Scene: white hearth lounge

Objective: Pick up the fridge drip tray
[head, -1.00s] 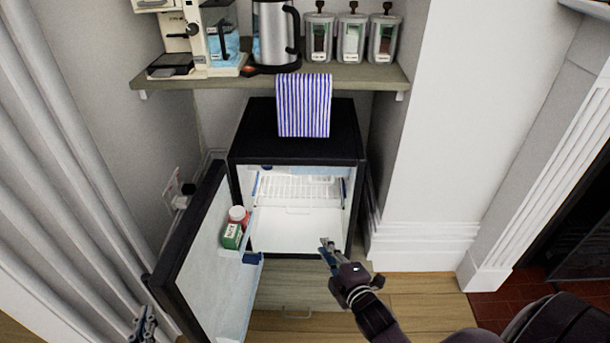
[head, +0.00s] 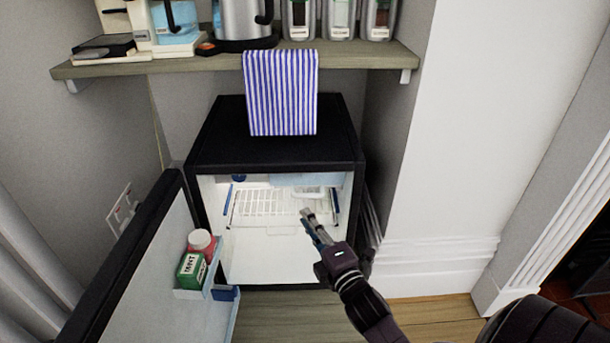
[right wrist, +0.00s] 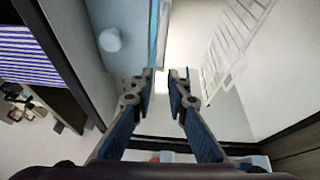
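The fridge (head: 275,150) stands open. High inside it, a pale blue panel (head: 290,180) shows, with a small whitish tray-like piece (head: 308,191) just below it; this looks like the drip tray, though it is too small to be certain. In the right wrist view, turned sideways, a light blue strip (right wrist: 154,35) runs beside a blue-grey panel with a round knob (right wrist: 110,40). My right gripper (head: 307,213) is at the fridge opening, below the tray-like piece. Its fingers (right wrist: 163,76) are apart with nothing between them. My left gripper is out of view.
A wire shelf (head: 268,203) lies inside the fridge. The open door (head: 150,285) on the left carries a green box (head: 191,270) and a red, white-capped jar (head: 202,243). A striped towel (head: 280,92) hangs above from a shelf (head: 345,57). A white wall (head: 480,130) stands right.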

